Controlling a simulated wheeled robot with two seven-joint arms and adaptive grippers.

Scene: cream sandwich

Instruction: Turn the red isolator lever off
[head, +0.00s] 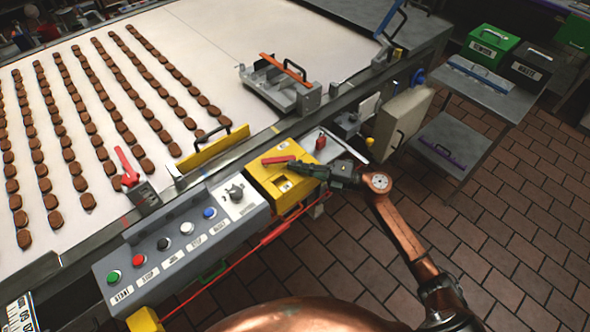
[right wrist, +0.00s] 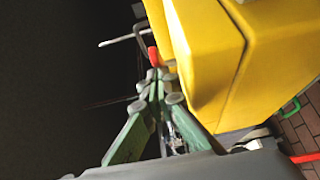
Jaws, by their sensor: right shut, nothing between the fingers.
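The red isolator lever (head: 278,160) lies across the top of a yellow box (head: 264,177) at the conveyor's near edge, pointing left in the head view. My right gripper (head: 297,167) is just right of the lever, low over the box. Its fingers are shut and empty. In the right wrist view, the closed green fingertips (right wrist: 157,84) are just below a small red end (right wrist: 154,56), probably of the lever, beside the yellow box (right wrist: 205,60). I cannot tell whether they touch it. My left gripper is not in view.
A grey button panel (head: 180,240) adjoins the box on the left. A red cord (head: 238,256) runs along the front. Another red lever (head: 126,166) stands by the conveyor. A cream cabinet (head: 402,122) stands at right. The brick floor (head: 500,220) is clear.

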